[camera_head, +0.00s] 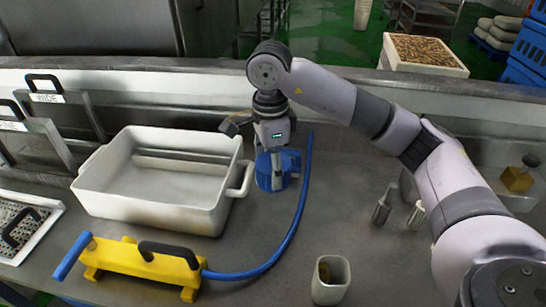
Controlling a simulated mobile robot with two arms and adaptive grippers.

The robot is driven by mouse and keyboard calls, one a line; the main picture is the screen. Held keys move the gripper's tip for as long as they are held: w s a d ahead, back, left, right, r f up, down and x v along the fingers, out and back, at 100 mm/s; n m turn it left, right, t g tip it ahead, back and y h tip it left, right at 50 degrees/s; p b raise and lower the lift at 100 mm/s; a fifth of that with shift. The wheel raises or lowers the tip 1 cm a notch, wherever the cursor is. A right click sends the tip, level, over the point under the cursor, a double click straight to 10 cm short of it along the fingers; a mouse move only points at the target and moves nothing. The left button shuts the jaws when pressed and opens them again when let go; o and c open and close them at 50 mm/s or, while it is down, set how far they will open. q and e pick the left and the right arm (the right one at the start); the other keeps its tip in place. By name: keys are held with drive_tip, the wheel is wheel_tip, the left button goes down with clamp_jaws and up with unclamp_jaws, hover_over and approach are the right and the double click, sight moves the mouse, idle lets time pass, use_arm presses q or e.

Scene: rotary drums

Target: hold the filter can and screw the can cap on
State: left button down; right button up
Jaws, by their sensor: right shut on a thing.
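My right gripper (277,168) reaches in from the right and points down at the back middle of the bench. It is shut on a blue round part (265,180) standing on the bench, with the fingers overlapping it. The gripper hides much of this part, so I cannot tell whether it is the filter can, the cap or both together. A dark angled piece (236,124) sticks out left of the gripper. My left gripper is not in view.
A large white tub (150,208) stands left of the gripper. A blue hose (296,215) curves to a yellow tool (140,262) in front. A pale cup (331,290), two small metal pieces (381,212) (416,216) and a brass block (517,180) stand rightward.

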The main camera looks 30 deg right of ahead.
drive_tip(key=s+a+f+n, duration=0.2)
drive_tip(key=s+f+n, duration=0.2)
drive_tip(key=n, duration=0.6)
drive_tip(key=s+a+f+n, duration=0.2)
drive_tip(key=s+f+n, duration=0.2)
drive_tip(key=s+n, duration=0.3)
drive_tip(key=shift+s+a+n, duration=0.25)
drive_tip(key=shift+s+n, duration=0.05)
drive_tip(key=shift+n, duration=1.4)
